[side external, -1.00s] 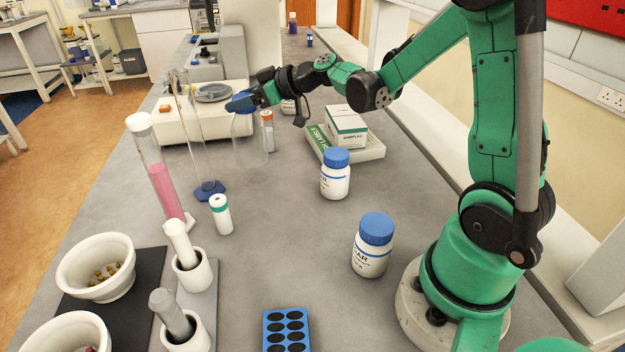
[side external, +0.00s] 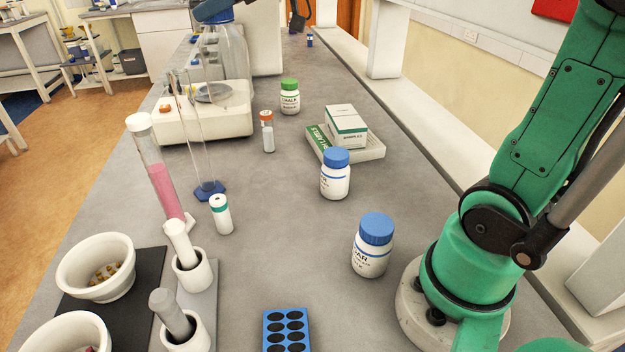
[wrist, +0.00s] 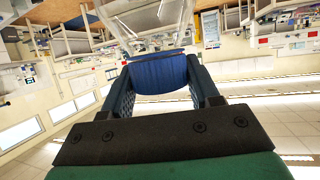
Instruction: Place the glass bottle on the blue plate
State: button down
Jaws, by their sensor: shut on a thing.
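The clear glass bottle (side external: 231,62) hangs upright in the air above the white balance at the back left in the side view. Its blue cap (wrist: 160,72) is between my gripper's fingers in the wrist view, with the clear body (wrist: 150,18) beyond. My gripper (wrist: 158,75) is shut on the cap. In the side view only a blue part of my gripper (side external: 212,10) shows at the top edge. The blue plate (side external: 286,331), with several dark round wells, lies on the bench at the front, cut by the lower edge.
A tall glass cylinder (side external: 198,150) and a pink-filled tube (side external: 160,175) stand at left. Mortars (side external: 192,275) stand front left.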

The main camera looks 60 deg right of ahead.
jog(key=s+a+r+n+g+y, duration=0.1)
jog(key=s+a+n+g+y, duration=0.3)
jog(key=s+a, duration=0.55)
jog(key=s+a+n+g+y, duration=0.3)
jog(key=s+a+n+g, duration=0.35)
jog(key=s, duration=0.55)
notch_tip(320, 180, down, 20)
jog(key=shift+r, duration=0.2)
jog(key=shift+w+f+t, duration=0.1)
jog(key=shift+w+t, duration=0.05)
jog(key=shift+t, duration=0.1)
jog(key=shift+c, duration=1.1)
grip_release()
jog(key=shift+h, duration=0.3)
